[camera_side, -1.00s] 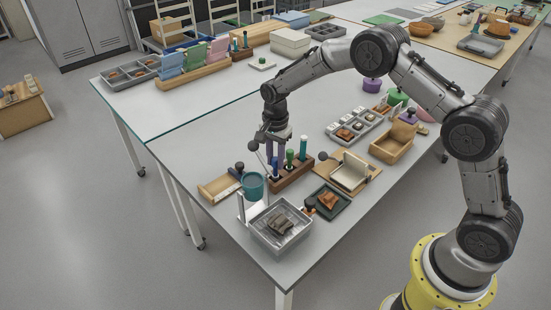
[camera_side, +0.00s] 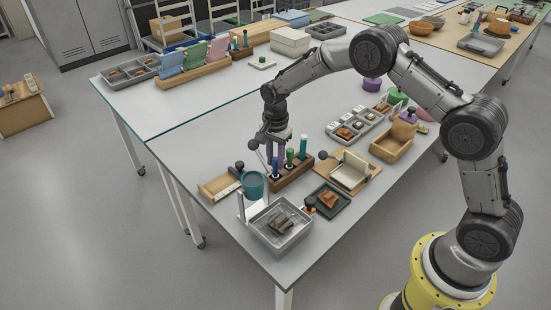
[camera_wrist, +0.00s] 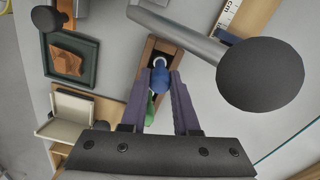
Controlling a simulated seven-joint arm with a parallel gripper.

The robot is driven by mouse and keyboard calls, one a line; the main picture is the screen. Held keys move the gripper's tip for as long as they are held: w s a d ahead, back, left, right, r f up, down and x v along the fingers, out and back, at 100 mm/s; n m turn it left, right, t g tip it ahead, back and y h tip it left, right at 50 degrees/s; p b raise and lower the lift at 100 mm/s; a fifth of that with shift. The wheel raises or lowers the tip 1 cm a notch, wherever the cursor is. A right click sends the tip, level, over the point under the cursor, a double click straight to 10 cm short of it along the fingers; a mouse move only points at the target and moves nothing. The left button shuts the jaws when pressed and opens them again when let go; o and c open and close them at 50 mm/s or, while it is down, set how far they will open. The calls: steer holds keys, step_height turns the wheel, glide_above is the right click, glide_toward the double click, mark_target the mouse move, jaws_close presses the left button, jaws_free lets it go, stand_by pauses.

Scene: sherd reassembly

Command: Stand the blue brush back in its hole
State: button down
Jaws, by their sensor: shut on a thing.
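The blue brush (camera_wrist: 160,79) is between the two purple fingers of my gripper (camera_wrist: 160,88), which is shut on it. In the side view my gripper (camera_side: 272,152) points down at the left end of the wooden brush block (camera_side: 294,176). The block also shows in the wrist view (camera_wrist: 149,50), with a pale-ringed dark hole (camera_wrist: 158,64) right beside the blue brush. I cannot tell whether the brush's lower end is inside a hole. A green brush (camera_wrist: 150,108) and a teal brush (camera_side: 303,145) stand in the block.
A teal cup (camera_side: 253,185) and a grey tray (camera_side: 279,228) stand close to the block. A dark green tray with a brown sherd (camera_wrist: 72,60) and a wooden board with a cream holder (camera_side: 350,170) lie nearby. A grey rod with a black knob (camera_wrist: 260,75) crosses the wrist view.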

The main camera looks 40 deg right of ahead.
stand_by(0.3)
steer(key=c, duration=0.6)
jaws_free()
step_height(320, 180, up, 14)
steer(key=shift+f, duration=0.1)
